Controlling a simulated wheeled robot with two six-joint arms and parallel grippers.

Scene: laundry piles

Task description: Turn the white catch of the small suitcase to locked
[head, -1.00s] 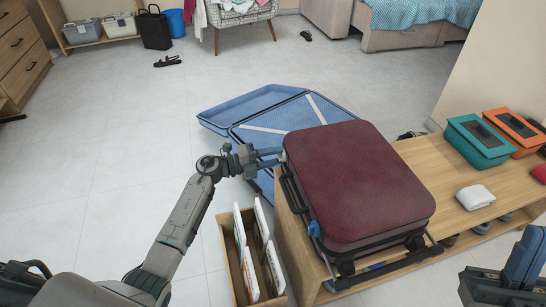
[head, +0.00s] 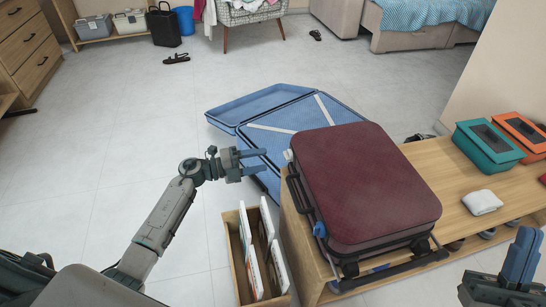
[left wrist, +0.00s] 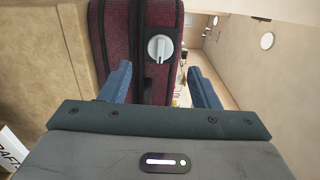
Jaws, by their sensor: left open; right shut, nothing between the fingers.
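The small suitcase is dark red (head: 365,185) and lies flat on the wooden bench. Its white catch (head: 288,155) sticks out at the far end of its left side. In the left wrist view the catch (left wrist: 160,48) is a round white dial with a raised grip, nearly upright in that picture, beside the zip seam. My left gripper (head: 264,162) is open, just left of the catch and apart from it; its fingers straddle the catch in the wrist view. My right gripper (head: 525,255) is shut and empty at the lower right, away from the suitcase.
An open blue suitcase (head: 225,115) lies on the floor behind the bench (head: 460,200). A wooden box with white-edged items (head: 235,250) stands left of the bench.

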